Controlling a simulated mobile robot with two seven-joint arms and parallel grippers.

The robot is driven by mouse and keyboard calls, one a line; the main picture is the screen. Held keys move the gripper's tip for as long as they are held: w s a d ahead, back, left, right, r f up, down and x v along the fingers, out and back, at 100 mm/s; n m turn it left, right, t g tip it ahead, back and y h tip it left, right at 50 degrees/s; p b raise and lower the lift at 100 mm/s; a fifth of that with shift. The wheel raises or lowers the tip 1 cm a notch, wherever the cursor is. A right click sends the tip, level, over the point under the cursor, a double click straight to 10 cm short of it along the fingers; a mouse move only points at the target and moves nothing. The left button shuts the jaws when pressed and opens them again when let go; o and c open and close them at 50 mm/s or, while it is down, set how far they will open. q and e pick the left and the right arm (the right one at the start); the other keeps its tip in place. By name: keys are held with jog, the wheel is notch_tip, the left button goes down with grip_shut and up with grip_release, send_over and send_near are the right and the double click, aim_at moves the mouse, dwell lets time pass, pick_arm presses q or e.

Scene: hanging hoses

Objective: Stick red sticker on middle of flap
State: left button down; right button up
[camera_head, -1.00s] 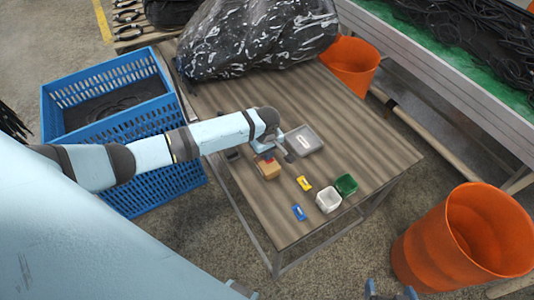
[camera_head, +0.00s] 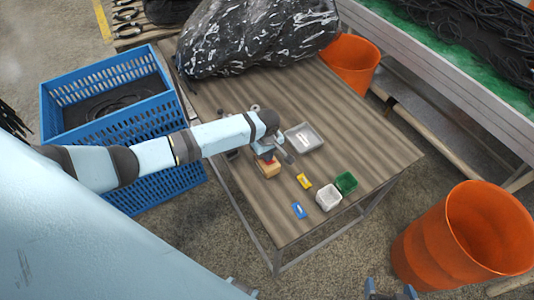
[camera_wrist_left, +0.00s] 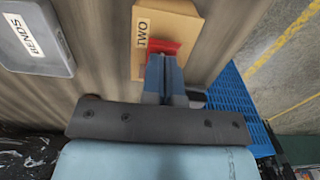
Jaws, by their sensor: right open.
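A small cardboard box (camera_head: 268,169) sits on the wooden table; its tan top face (camera_wrist_left: 185,20) with a "TWO" label fills the upper middle of the left wrist view. My left gripper (camera_wrist_left: 163,60) is shut on the red sticker (camera_wrist_left: 170,47), which lies across the near part of the box face. I cannot tell whether the sticker touches the box. In the head view the left gripper (camera_head: 266,156) is right at the box and hides part of it. My right gripper (camera_head: 391,292) is open and empty at the bottom edge, away from the table.
A grey tray (camera_head: 312,143) labelled "BENDS" stands beside the box. White (camera_head: 329,200) and green (camera_head: 346,182) containers, a yellow item (camera_head: 304,181) and a blue item (camera_head: 299,211) are on the table. A black bag (camera_head: 250,40) covers the back; a blue crate (camera_head: 150,124) stands left.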

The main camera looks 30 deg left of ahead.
pick_arm(q)
jog(key=shift+f, duration=0.3)
dwell(0.4)
jog(key=c, duration=0.8)
grip_release()
